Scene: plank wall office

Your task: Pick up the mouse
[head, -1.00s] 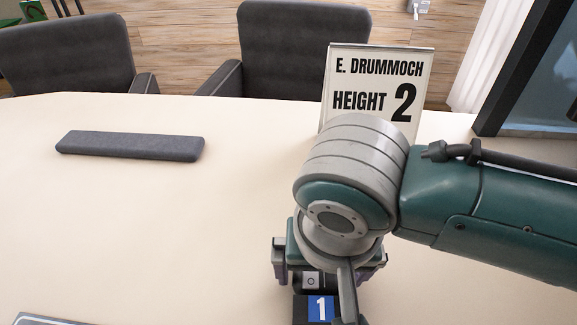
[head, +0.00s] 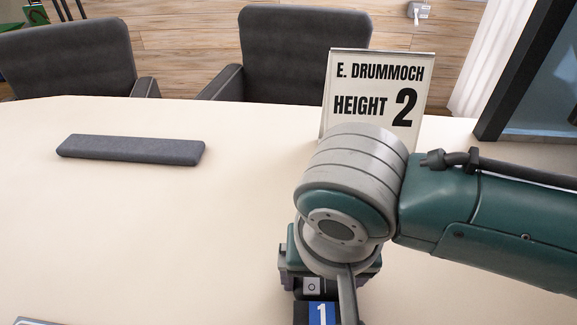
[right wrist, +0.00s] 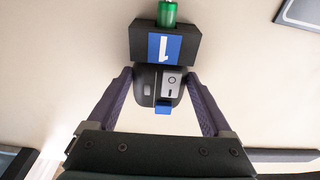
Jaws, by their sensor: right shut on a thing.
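The mouse (right wrist: 158,87) is a small dark rounded body with a grey panel and a blue tab, in the right wrist view. A bit of its panel shows in the head view (head: 313,287); my right arm hides the rest. My right gripper (right wrist: 158,78) has one purple finger on each side of the mouse and is shut on it. The gripper also shows partly under its wrist in the head view (head: 325,283). I cannot tell whether the mouse is clear of the table. My left gripper is not in view.
A black block with a blue "1" label (right wrist: 164,46) is just beyond the mouse, with a green cylinder (right wrist: 167,13) at its far side. A name sign (head: 377,90) stands behind my arm. A grey wrist rest (head: 130,150) lies left.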

